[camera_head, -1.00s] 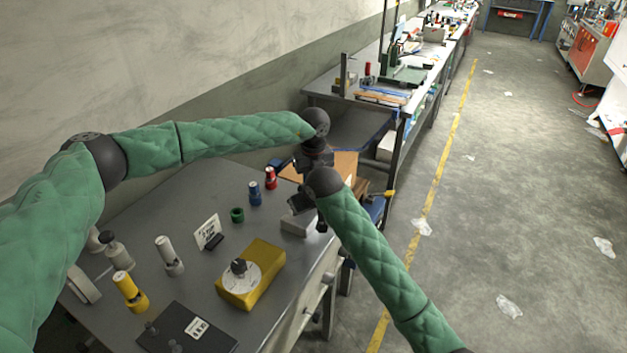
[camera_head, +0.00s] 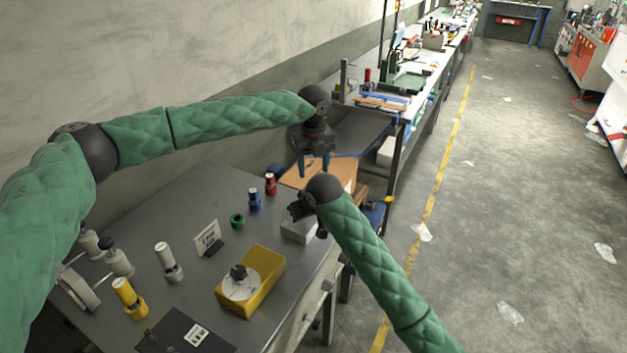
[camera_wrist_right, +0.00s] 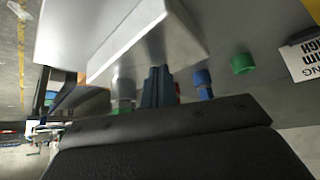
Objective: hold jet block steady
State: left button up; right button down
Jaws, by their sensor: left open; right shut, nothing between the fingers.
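A pale grey block (camera_head: 298,232), perhaps the jet block, sits at the right edge of the grey table. In the right wrist view a large light grey block (camera_wrist_right: 165,42) fills the upper middle. My right gripper (camera_head: 296,211) is shut and empty, just above the block in the head view. Its closed fingertips (camera_wrist_right: 158,80) are at the block's edge in the wrist view; I cannot tell whether they touch. My left gripper (camera_head: 314,172) is open and empty, pointing down over a brown box (camera_head: 335,172), behind the right gripper.
The grey table (camera_head: 185,215) holds a red bottle (camera_head: 270,184), a blue bottle (camera_head: 254,200), a green ring (camera_head: 237,221), a sign (camera_head: 208,237) and a yellow box with a dial (camera_head: 252,283). A long workbench (camera_head: 385,105) stands behind.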

pick_arm(q)
jog(key=shift+r, duration=2)
pick_arm(e)
jog(key=shift+s+f, duration=0.15)
jog(key=shift+f, duration=0.4)
jog(key=shift+w+r, duration=0.2)
jog(key=shift+r, duration=0.9)
notch_tip(320, 180, up, 2)
pick_arm(q)
jog(key=shift+w, duration=0.1)
pick_arm(e)
jog(key=shift+r, duration=0.8)
jog(key=shift+r, duration=0.15)
jog(key=shift+r, duration=1.35)
jog(key=shift+r, duration=0.1)
